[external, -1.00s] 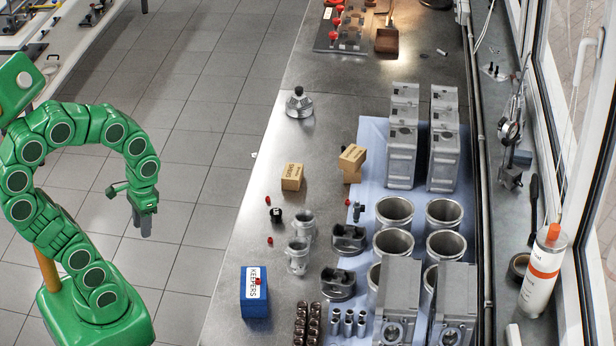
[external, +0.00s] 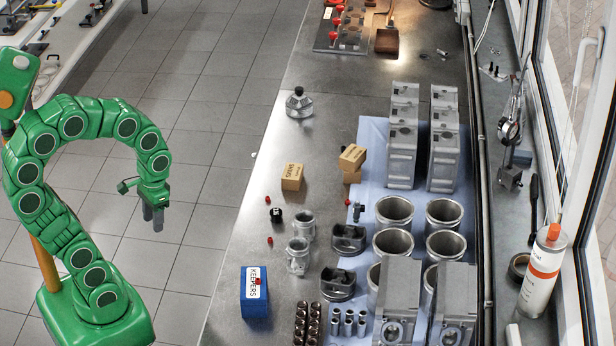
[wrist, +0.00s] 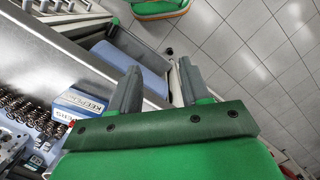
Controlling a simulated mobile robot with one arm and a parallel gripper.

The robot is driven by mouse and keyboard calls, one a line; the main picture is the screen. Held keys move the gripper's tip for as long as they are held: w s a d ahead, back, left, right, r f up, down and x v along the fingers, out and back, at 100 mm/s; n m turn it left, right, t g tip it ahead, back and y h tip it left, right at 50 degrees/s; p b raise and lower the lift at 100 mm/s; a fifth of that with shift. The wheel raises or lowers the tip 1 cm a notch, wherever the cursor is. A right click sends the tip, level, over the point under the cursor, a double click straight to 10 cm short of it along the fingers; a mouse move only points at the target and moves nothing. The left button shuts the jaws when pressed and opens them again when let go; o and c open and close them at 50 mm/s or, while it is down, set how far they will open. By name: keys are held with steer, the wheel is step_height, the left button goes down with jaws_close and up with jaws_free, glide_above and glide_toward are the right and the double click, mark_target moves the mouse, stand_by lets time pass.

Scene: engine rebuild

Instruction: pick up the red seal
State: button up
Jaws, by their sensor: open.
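Several small red pieces that look like seals are in the external view. One red seal (external: 267,200) lies on the bench left of the wooden blocks, another (external: 270,240) lies nearer, below a small black part, and a third (external: 347,202) is at the edge of the blue mat. A red piece (external: 257,281) also shows at the blue KEEPERS box. My gripper (external: 154,224) is open and empty, over the floor left of the bench and apart from every seal. Its two spread fingers show in the wrist view (wrist: 158,78).
The KEEPERS box (external: 255,305) stands near the bench's left edge; it also shows in the wrist view (wrist: 80,103). Wooden blocks (external: 292,177), metal pistons (external: 298,255) and cylinder liners (external: 394,211) crowd the bench. The bench's left strip (external: 243,225) is clear.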

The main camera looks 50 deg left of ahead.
steer(key=w+d+f+n, duration=0.2)
steer(key=w+d, duration=0.1)
steer(key=w, duration=1.3)
steer(key=n+t, duration=0.1)
steer(key=t, duration=0.1)
glide_above(270, 242)
step_height(270, 242, down, 6)
steer(key=shift+w+a+f, duration=0.1)
steer(key=shift+w+f, duration=0.35)
steer(key=shift+w, duration=0.1)
steer(key=shift+f, duration=0.25)
steer(key=shift+s+a+f, duration=0.1)
steer(key=shift+s+f, duration=0.05)
steer(key=shift+f, duration=1.65)
steer(key=shift+s+a+f, duration=0.1)
steer(key=shift+f, duration=1.7)
steer(key=shift+c, duration=0.2)
jaws_close()
